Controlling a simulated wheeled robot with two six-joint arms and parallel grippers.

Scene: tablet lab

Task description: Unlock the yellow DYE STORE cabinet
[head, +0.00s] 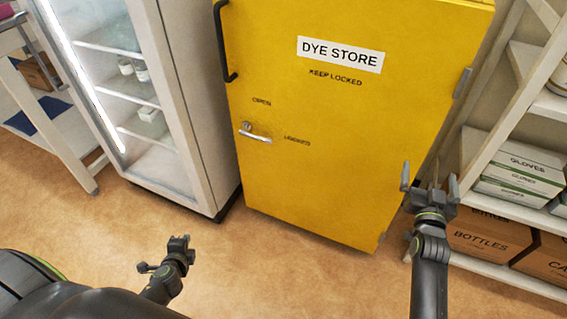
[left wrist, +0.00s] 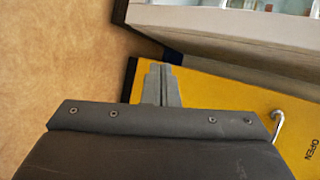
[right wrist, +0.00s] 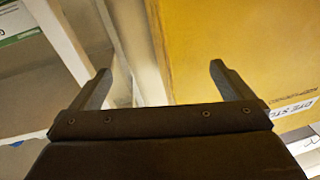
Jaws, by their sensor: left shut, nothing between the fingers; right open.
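The yellow DYE STORE cabinet (head: 335,190) stands shut in the middle of the head view. Its silver lever handle (head: 256,136) lies roughly level at the door's left side, between the OPEN mark above and the LOCKED mark to the right. A black pull handle (head: 222,45) is at the upper left. My left gripper (head: 180,243) is shut and empty, low and left of the cabinet. In the left wrist view the lever (left wrist: 278,125) shows at the right, apart from the fingers (left wrist: 161,84). My right gripper (head: 430,183) is open and empty by the cabinet's lower right edge.
A glass-fronted fridge (head: 185,120) stands close at the cabinet's left. A shelf with glove boxes (head: 520,170) and cardboard cartons (head: 488,232) is at the right, near my right gripper. The floor (head: 270,260) before the cabinet is clear.

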